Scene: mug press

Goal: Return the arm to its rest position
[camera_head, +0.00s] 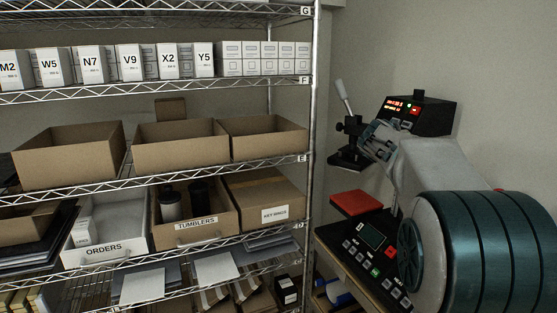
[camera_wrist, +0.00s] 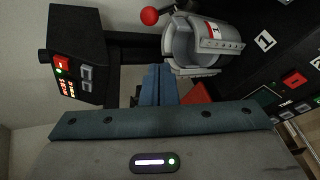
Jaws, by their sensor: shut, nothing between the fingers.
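My gripper (camera_wrist: 160,72) shows in the wrist view with its blue-grey fingers together and nothing between them. Just beyond and to the right of the fingertips is the press's metal, curved clamp (camera_wrist: 212,42) with a red-marked label. A red knob (camera_wrist: 150,16) stands left of the clamp. The press's black control box (camera_wrist: 70,65) with a lit red display is at the left. In the head view my pale arm reaches up at the right in front of the control box (camera_head: 430,115). A pale lever (camera_head: 344,97) rises left of it.
A wire shelf holds open cardboard boxes (camera_head: 70,158), an orders bin (camera_head: 100,252) and a tumblers bin (camera_head: 195,230) with dark tumblers. The shelf post (camera_head: 312,120) stands left of the press. A red pad (camera_head: 350,203) and a button panel (camera_head: 370,250) lie below my arm.

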